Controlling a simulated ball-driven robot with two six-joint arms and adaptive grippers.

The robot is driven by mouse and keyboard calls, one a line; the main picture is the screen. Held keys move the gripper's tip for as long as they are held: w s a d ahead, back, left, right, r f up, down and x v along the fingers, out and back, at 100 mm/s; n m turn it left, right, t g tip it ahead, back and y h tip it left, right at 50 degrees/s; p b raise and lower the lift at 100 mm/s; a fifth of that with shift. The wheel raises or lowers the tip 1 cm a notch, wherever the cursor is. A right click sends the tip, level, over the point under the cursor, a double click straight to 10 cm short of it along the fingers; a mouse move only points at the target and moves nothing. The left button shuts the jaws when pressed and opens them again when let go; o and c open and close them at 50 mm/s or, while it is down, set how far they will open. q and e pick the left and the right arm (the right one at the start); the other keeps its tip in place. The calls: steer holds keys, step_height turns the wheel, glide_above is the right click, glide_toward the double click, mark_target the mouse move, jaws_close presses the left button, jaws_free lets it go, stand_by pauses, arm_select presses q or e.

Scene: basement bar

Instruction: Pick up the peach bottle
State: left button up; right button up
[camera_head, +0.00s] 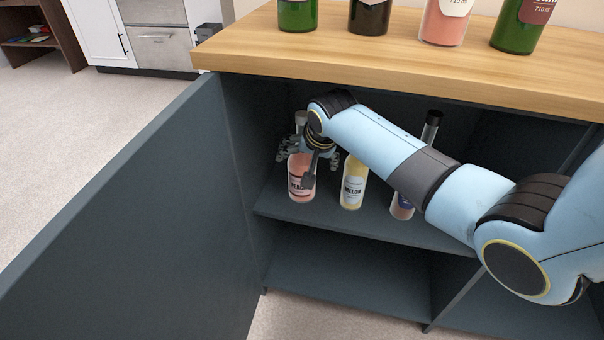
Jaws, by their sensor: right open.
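The peach bottle (300,188) stands upright on the cabinet's upper shelf at the left. It has a pink body and a label with dark letters. My right arm reaches in from the right, and my right gripper (308,158) is open at the bottle's upper part. Its fingers show on either side of and in front of the bottle, and the gripper hides part of the neck. I cannot tell whether they touch it. My left gripper is not in view.
A yellow melon bottle (352,187) stands just right of the peach bottle. Another bottle (402,206) is partly behind my arm. The cabinet door (130,220) stands open at left. Several bottles stand on the wooden top (400,62) above. The lower shelf (340,275) is empty.

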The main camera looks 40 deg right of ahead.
mark_target(303, 162)
steer(key=b+x, duration=0.2)
steer(key=x, duration=0.2)
steer(key=shift+w+f, duration=0.15)
steer(key=shift+w+d+f+b, duration=0.1)
steer(key=shift+w+f+b, duration=0.2)
steer(key=shift+f, duration=0.05)
steer(key=shift+r, duration=0.1)
steer(key=c, duration=1.7)
steer(key=shift+r, duration=0.1)
steer(key=shift+c, duration=0.7)
